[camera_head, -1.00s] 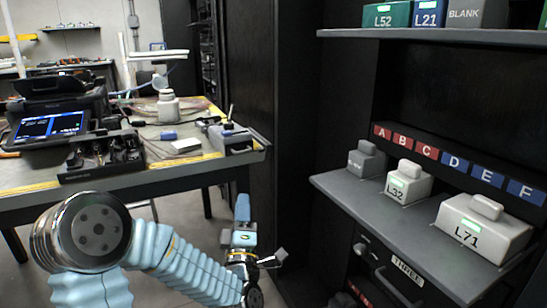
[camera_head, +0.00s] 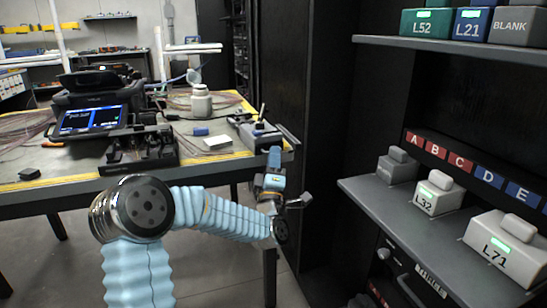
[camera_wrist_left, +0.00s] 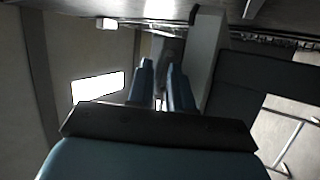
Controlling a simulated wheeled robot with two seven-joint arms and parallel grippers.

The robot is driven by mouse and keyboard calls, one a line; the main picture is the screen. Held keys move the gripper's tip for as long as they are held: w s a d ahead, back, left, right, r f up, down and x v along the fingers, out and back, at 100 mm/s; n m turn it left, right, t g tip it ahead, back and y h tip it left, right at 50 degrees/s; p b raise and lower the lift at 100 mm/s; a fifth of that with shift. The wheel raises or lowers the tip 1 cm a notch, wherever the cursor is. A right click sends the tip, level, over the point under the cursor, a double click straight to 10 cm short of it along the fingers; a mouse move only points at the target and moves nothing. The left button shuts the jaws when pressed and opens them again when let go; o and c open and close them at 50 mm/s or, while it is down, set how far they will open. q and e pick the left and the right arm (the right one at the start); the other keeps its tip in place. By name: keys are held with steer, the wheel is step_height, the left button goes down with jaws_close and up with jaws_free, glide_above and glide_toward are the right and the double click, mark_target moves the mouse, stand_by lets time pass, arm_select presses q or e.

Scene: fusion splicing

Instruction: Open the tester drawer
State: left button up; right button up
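My left gripper (camera_head: 274,158) points up the picture in front of the right end of the work table, left of the dark cabinet. In the left wrist view its two blue fingers (camera_wrist_left: 161,85) stand a little apart, with nothing clearly held between them. A drawer front with a white label (camera_head: 431,281) and a dark handle (camera_head: 408,289) shows under the cabinet's lower shelf, cut by the bottom edge. It appears shut. The gripper is well left of it and not touching it. My right gripper is not in view.
The lower shelf (camera_head: 385,205) carries boxes marked L32 (camera_head: 438,194) and L71 (camera_head: 504,248). The upper shelf holds L52 (camera_head: 427,22) and L21 (camera_head: 473,24). The table (camera_head: 70,191) bears a splicer with a lit screen (camera_head: 90,121) and a white bottle (camera_head: 201,102).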

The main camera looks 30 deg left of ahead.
arm_select(q)
jaws_close()
stand_by(1.4)
